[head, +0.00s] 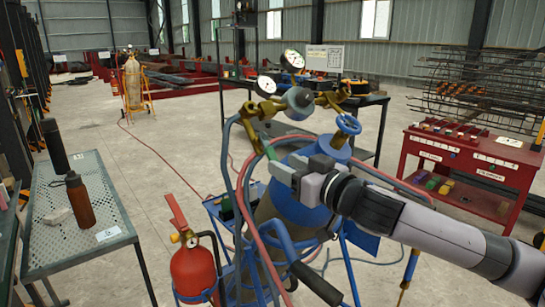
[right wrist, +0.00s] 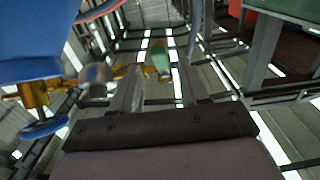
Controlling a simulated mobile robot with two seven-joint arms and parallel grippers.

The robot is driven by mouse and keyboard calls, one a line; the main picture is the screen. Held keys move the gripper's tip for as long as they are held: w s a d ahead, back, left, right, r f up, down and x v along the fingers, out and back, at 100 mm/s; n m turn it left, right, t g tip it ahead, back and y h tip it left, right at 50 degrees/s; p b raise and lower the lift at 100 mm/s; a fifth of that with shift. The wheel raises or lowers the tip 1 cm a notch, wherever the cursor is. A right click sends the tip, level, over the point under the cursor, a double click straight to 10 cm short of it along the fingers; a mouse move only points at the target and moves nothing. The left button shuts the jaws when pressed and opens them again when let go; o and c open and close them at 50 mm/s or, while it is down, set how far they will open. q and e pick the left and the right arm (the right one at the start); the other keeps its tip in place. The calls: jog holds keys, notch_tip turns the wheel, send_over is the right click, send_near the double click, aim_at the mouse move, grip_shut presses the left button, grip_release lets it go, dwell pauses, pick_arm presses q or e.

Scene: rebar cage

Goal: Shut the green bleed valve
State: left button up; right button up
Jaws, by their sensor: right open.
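The green bleed valve (head: 270,150) shows as a small green handle below the brass regulator (head: 266,108), right at the tips of my right gripper (head: 279,172). In the right wrist view, the green handle (right wrist: 160,58) lies ahead, between the two open fingers of my right gripper (right wrist: 158,82). I cannot tell whether a finger touches it. The gripper's jaws are apart and hold nothing. The valve's lower part is partly hidden by the gripper in the head view. My left gripper is not in view.
The blue-topped gas cylinder (head: 300,205) stands in a blue cart, with a blue handwheel (head: 348,124), gauges and hoses close to my arm. A red extinguisher (head: 194,268) is at front left. A mesh table (head: 80,210) stands left, a red cabinet (head: 470,165) right.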

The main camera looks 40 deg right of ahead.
aim_at(273, 156)
jog(key=w+p, duration=0.1)
jog(key=w, duration=0.2)
jog(key=shift+w+a+r, duration=0.1)
jog(key=shift+w, duration=0.05)
jog(key=shift+w+a, duration=0.1)
jog(key=shift+w, duration=0.75)
grip_shut()
